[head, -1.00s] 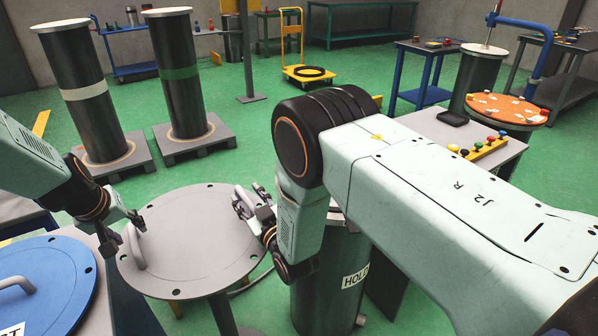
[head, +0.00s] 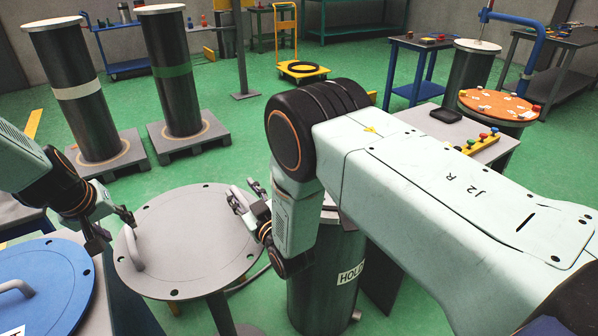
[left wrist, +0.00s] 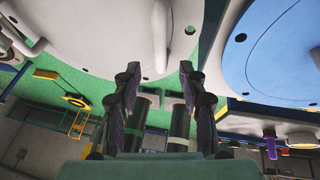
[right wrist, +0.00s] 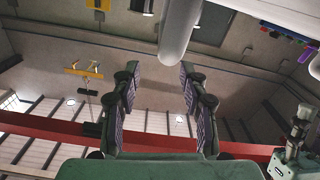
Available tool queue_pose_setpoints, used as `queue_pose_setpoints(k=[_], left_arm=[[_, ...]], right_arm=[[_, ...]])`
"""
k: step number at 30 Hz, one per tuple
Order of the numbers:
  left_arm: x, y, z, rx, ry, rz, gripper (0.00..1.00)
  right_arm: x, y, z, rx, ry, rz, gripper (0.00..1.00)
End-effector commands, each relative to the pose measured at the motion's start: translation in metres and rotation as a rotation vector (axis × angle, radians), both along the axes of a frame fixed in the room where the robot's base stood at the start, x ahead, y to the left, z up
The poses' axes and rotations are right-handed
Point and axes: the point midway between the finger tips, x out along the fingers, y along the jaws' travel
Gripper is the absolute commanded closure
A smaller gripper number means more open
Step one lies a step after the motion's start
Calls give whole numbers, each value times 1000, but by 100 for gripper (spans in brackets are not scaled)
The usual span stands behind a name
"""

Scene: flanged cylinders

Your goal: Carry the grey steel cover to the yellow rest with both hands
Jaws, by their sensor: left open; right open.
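The grey steel cover (head: 190,245) is a round disc with bolt holes near its rim, lying flat on a grey stand. It has a bar handle (head: 131,248) at its left and another handle (head: 238,200) at its right. My left gripper (head: 110,229) is open just left of the left handle. In the left wrist view that handle (left wrist: 160,38) lies ahead of the spread fingers. My right gripper (head: 256,208) is open close beside the right handle. In the right wrist view this handle (right wrist: 180,30) shows ahead of its empty fingers. I cannot make out the yellow rest.
A blue cover (head: 45,285) with a handle lies at the near left. A dark cylinder (head: 325,270) with a partly hidden label stands right of the grey cover. Two tall cylinders on pallets (head: 190,135) stand behind.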

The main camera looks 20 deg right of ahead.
Motion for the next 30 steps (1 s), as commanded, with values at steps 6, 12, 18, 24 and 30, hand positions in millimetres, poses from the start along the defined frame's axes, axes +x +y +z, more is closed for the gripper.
queue_pose_setpoints(k=[6,12,18,24,30], left_arm=[[0,0,0,0,0,1,58],[-2,8,5,-1,-1,3,58],[-6,17,11,-1,0,3,58],[-9,27,18,-1,0,2,58],[-12,37,23,0,0,1,58]], right_arm=[[0,0,0,0,0,0,56],[0,0,2,0,0,0,56],[0,0,5,0,0,0,56],[0,0,8,0,0,0,56],[0,0,13,0,0,0,56]])
